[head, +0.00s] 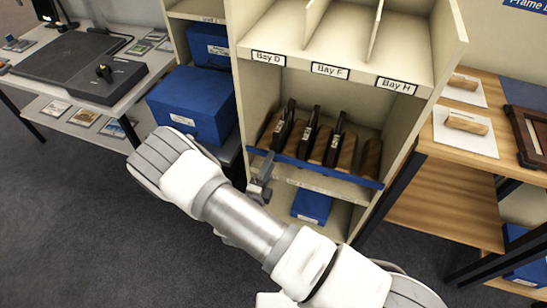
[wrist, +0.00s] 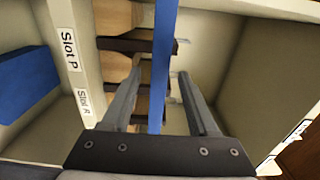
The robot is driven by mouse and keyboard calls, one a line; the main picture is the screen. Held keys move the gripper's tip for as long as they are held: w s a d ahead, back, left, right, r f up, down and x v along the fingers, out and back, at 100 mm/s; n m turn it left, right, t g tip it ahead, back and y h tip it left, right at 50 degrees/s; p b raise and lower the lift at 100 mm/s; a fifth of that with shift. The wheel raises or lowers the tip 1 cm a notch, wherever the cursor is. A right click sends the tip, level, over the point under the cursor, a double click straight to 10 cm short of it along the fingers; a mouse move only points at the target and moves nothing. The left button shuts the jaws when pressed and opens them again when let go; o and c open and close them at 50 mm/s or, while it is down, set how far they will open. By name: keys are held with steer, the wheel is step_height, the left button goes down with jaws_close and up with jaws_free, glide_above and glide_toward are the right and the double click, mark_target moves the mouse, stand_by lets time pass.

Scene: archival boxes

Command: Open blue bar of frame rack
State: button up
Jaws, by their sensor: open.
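The blue bar (head: 325,172) runs straight across the front of the frame rack (head: 372,158), a shelf compartment below the bay labels. Dark frames (head: 309,138) stand upright behind it between wooden dividers. My gripper (head: 263,168) is at the left end of the bar, partly hidden behind my arm in the head view. In the wrist view the blue bar (wrist: 164,60) passes between the two fingers of my gripper (wrist: 159,72), with a gap visible on each side. The fingers are apart and not closed on it.
A large blue box (head: 192,104) stands left of the rack on a lower shelf. A smaller blue box (head: 312,207) sits beneath the rack. A wooden table (head: 455,200) stands close on the right. Carpet in front is free.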

steer(key=shift+x, duration=1.85)
jaws_close()
